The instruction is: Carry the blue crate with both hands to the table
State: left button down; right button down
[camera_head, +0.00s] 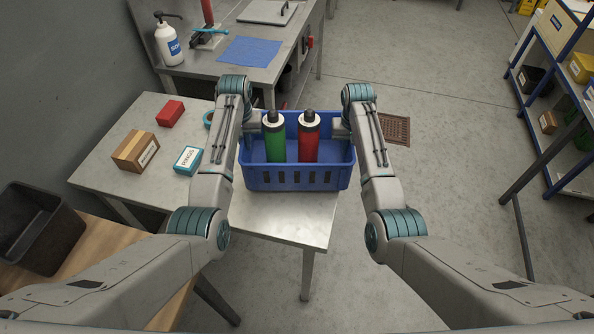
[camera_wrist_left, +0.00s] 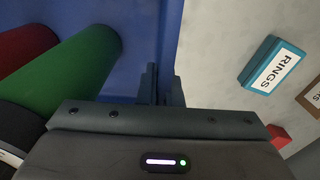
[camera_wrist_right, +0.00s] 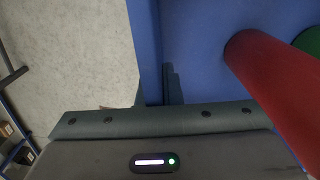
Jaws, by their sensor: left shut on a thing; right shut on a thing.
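The blue crate (camera_head: 297,178) is between my two arms in the head view, over the right end of the metal table (camera_head: 310,218). I cannot tell whether its base touches the tabletop. It holds a green bottle (camera_head: 274,140) and a red bottle (camera_head: 309,140), both upright with dark caps. My left gripper (camera_wrist_left: 162,85) is shut on the crate's left wall. My right gripper (camera_wrist_right: 168,85) is shut on the crate's right wall. In the head view the fingertips are mostly hidden behind my wrists and the crate rim.
A cardboard-coloured box (camera_head: 135,151), a red box (camera_head: 170,112) and a teal RINGS box (camera_head: 188,159) stand left on the table. A workbench (camera_head: 285,62) with a pump bottle (camera_head: 169,45) stands behind. A shelf (camera_head: 560,100) is at right. A floor drain (camera_head: 395,129) lies in open floor.

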pick_arm(q)
jog(key=shift+w+f+b, duration=0.1)
jog(key=shift+f+b, duration=0.3)
jog(key=shift+f, duration=0.15)
pick_arm(e)
jog(key=shift+w+f, duration=0.1)
jog(key=shift+f, duration=0.5)
pick_arm(q)
jog(key=shift+f+b, duration=0.6)
jog(key=shift+b, duration=0.05)
pick_arm(e)
jog(key=shift+f, duration=0.55)
pick_arm(q)
jog(key=c, duration=1.6)
grip_release()
pick_arm(e)
jog(key=c, duration=1.6)
grip_release()
jog(key=shift+s, duration=0.2)
